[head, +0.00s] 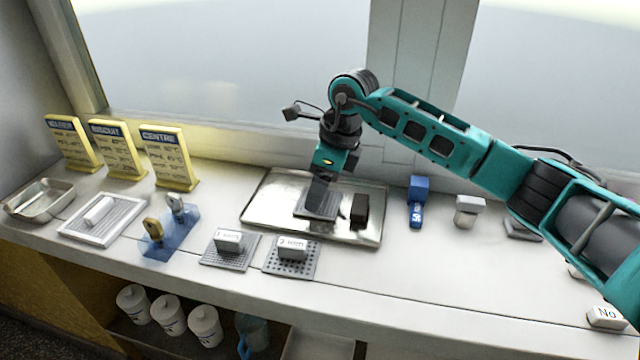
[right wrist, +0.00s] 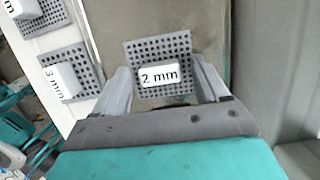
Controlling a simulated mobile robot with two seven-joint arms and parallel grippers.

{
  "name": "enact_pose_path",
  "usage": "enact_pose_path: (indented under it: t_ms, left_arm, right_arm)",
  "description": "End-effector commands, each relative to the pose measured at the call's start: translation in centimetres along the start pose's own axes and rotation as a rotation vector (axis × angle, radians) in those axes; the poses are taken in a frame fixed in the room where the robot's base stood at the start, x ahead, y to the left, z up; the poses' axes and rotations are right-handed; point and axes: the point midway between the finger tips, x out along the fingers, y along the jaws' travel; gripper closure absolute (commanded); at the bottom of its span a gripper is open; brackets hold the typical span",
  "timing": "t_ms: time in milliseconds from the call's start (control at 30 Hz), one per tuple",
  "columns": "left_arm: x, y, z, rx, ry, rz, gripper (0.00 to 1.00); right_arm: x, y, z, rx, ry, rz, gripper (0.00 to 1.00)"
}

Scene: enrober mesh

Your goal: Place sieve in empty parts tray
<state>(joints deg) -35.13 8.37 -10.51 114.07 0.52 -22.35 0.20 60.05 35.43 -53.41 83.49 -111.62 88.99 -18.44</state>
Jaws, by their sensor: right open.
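A grey perforated sieve with a white block marked "2 mm" (right wrist: 158,76) lies in the large metal tray (head: 268,200). Its grey plate (head: 316,205) also shows in the head view, partly hidden under my right gripper (head: 320,188). In the right wrist view my right gripper (right wrist: 163,82) is open, with one finger on each side of the white block. I see no clear contact between fingers and block. A black block (head: 360,209) stands in the same tray, right of the sieve. My left gripper is not in view.
Two more sieves (head: 229,247) (head: 292,257) lie on the counter in front of the tray. A blue object (head: 417,201) and white-topped block (head: 469,210) stand at right.

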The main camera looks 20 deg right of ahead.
Motion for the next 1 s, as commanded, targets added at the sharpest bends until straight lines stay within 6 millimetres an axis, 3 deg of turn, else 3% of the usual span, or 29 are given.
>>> enact_pose_path:
  t_ms: [600,1000]
  left_arm:
    - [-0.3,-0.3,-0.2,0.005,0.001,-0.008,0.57]
    - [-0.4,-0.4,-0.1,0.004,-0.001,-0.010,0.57]
  right_arm:
    - [-11.0,0.0,0.1,0.000,-0.003,-0.002,0.26]
    - [-12.2,0.0,0.1,0.000,-0.001,0.000,0.26]
